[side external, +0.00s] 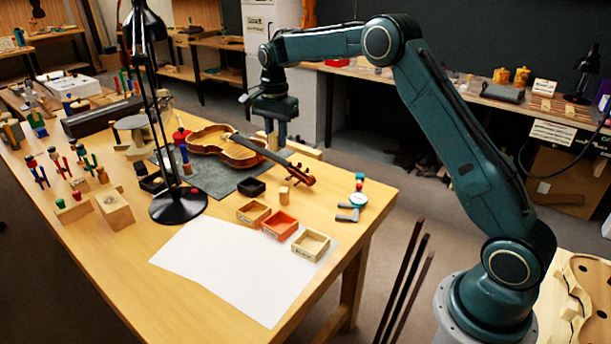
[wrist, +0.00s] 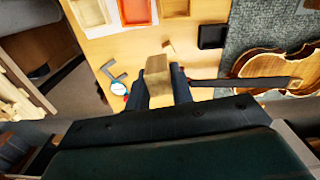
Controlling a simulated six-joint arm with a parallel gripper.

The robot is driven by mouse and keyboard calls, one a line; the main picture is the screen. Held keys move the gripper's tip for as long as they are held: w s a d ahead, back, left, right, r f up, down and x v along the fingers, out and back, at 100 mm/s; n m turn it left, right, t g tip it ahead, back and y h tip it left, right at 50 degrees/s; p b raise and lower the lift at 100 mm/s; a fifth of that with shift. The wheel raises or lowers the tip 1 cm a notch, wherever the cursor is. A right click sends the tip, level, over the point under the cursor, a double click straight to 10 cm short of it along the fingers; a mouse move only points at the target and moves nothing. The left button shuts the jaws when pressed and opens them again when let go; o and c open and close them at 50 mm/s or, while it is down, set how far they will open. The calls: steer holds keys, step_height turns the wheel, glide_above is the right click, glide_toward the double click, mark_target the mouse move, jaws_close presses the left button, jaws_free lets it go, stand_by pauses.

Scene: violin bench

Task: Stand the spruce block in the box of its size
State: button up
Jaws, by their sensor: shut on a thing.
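My gripper (wrist: 160,85) is shut on a pale wooden block, the spruce block (wrist: 157,78), between its two dark fingers in the wrist view. In the side view my gripper (side external: 276,138) points down above the bench near the violin; the held block is not clearly visible there. Three small open boxes stand in a row beside the white sheet: a brown one (side external: 253,213), an orange one (side external: 280,225) and a cream one (side external: 311,244). They look empty. They also show at the top of the wrist view, with the orange box (wrist: 137,11) in the middle. Their labels are too small to read.
A violin (side external: 222,146) lies on a grey mat (side external: 208,176), its scroll pointing toward the boxes. A black tray (side external: 251,187) and a small wooden piece (side external: 285,194) stand near the boxes. A black lamp (side external: 178,204) stands left. The white sheet (side external: 235,270) is clear.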

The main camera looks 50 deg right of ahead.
steer(key=m, duration=0.1)
glide_above(255, 215)
steer(key=shift+d+f, duration=0.1)
steer(key=shift+f, duration=9.95)
steer(key=shift+f, duration=0.15)
steer(key=o, duration=0.7)
steer(key=shift+c, duration=0.2)
step_height(255, 215, up, 12)
steer(key=shift+r, duration=0.2)
